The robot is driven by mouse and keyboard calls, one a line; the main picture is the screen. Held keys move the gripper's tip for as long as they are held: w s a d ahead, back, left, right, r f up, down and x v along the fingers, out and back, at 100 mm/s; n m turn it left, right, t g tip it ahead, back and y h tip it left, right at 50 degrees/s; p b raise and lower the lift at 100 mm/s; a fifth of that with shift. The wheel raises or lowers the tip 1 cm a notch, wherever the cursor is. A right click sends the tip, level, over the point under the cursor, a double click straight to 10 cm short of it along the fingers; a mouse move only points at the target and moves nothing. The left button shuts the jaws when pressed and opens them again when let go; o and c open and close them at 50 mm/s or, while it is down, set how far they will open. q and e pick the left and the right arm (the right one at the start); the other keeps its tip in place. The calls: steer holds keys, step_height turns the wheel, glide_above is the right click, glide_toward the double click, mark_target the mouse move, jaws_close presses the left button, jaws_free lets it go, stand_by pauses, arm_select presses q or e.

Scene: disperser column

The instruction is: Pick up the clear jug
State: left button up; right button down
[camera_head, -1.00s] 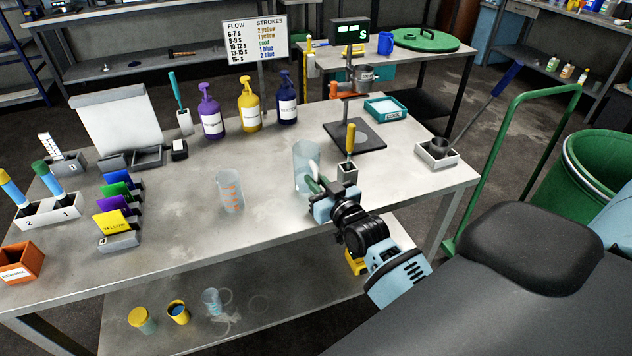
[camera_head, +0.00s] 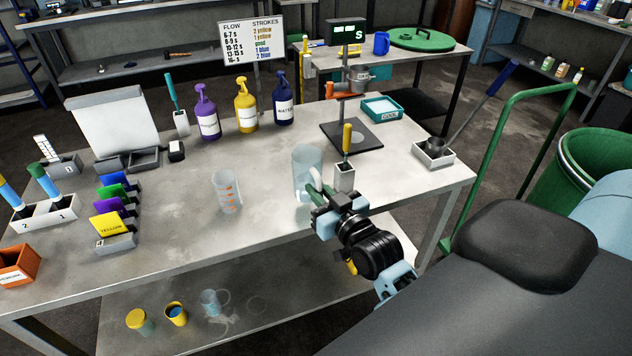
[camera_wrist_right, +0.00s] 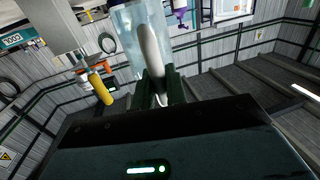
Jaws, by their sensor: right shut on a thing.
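The clear jug (camera_head: 305,172) is a tall, pale see-through vessel near the front edge of the bench, right of middle. It has a white handle. My right gripper (camera_head: 316,192) is at its near right side, shut on the handle. In the right wrist view the jug (camera_wrist_right: 127,35) stands beyond the jaws, and its white handle (camera_wrist_right: 151,52) runs down between the two dark green fingers (camera_wrist_right: 158,88). The jug looks upright; I cannot tell whether its base touches the bench. My left gripper is not in view.
A white holder (camera_head: 344,178) with a yellow-handled tool stands close right of the jug. A beaker with orange marks (camera_head: 227,191) stands to the left. A stand with a dark base (camera_head: 352,135) is behind. The bench between jug and beaker is clear.

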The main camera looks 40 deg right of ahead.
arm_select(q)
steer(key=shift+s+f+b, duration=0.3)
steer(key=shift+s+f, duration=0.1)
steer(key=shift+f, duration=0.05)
arm_select(e)
steer(key=s+a, duration=0.3)
steer(key=s, duration=0.5)
steer(key=shift+a+r, duration=0.3)
steer(key=shift+r, duration=0.15)
stand_by(0.3)
